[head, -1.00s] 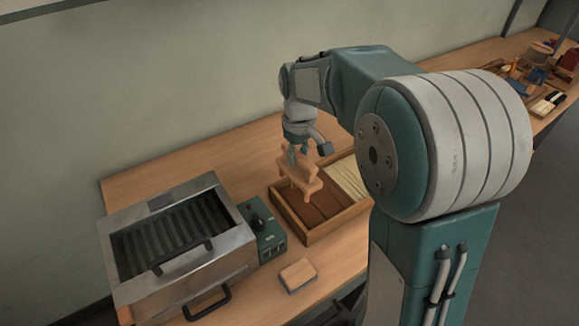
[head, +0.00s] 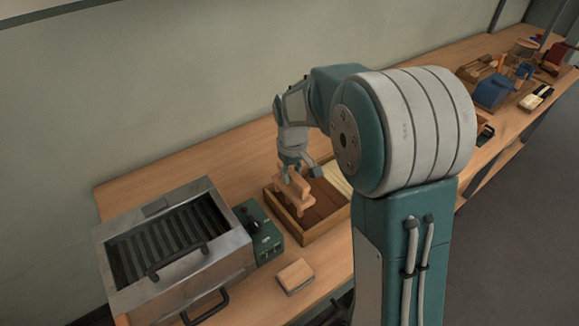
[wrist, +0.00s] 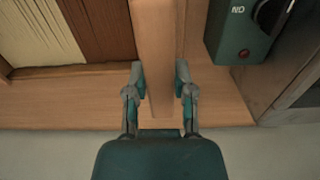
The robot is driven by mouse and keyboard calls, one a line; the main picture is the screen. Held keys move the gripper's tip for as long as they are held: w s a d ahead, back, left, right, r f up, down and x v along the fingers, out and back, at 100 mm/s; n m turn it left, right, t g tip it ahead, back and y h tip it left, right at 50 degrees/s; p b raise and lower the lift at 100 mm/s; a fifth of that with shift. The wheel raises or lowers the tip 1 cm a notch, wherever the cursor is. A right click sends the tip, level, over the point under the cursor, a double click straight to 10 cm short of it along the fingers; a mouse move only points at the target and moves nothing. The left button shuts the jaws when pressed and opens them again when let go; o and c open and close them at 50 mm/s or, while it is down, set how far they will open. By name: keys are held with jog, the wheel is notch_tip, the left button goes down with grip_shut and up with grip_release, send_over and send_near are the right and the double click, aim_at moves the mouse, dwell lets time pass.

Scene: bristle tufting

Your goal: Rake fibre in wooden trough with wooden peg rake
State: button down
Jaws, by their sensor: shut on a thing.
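My gripper (head: 298,168) is shut on the handle of the wooden peg rake (head: 290,191). In the wrist view the gripper (wrist: 157,85) has one finger on each side of the pale wooden handle (wrist: 156,50). The rake is over the left end of the wooden trough (head: 325,232); I cannot tell whether its pegs touch anything. Cream fibre (head: 337,176) lies at the trough's right end, partly behind my arm. It also shows in the wrist view (wrist: 38,35), beside a dark brown, lined stretch (wrist: 108,30).
A metal box with a slatted top (head: 172,240) stands left of the trough. A green control box (head: 261,238) stands between them. A small wooden block (head: 295,274) lies on the bench in front. Several tools and containers (head: 500,85) crowd the bench's far right.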

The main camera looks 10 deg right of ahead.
aim_at(291, 185)
jog(key=shift+d+f, duration=0.45)
jog(key=shift+f, duration=0.35)
jog(key=shift+a+f, duration=0.1)
jog(key=shift+f, duration=0.6)
jog(key=shift+a+f, duration=0.2)
jog(key=shift+f, duration=0.3)
jog(key=shift+a+f, duration=0.2)
jog(key=shift+f, duration=0.3)
jog(key=shift+d+f, duration=0.3)
jog(key=shift+f, duration=0.2)
jog(key=w+d, duration=0.5)
jog(key=d, duration=0.8)
jog(key=w+d, duration=0.6)
jog(key=d, duration=0.8)
jog(key=shift+w, duration=0.15)
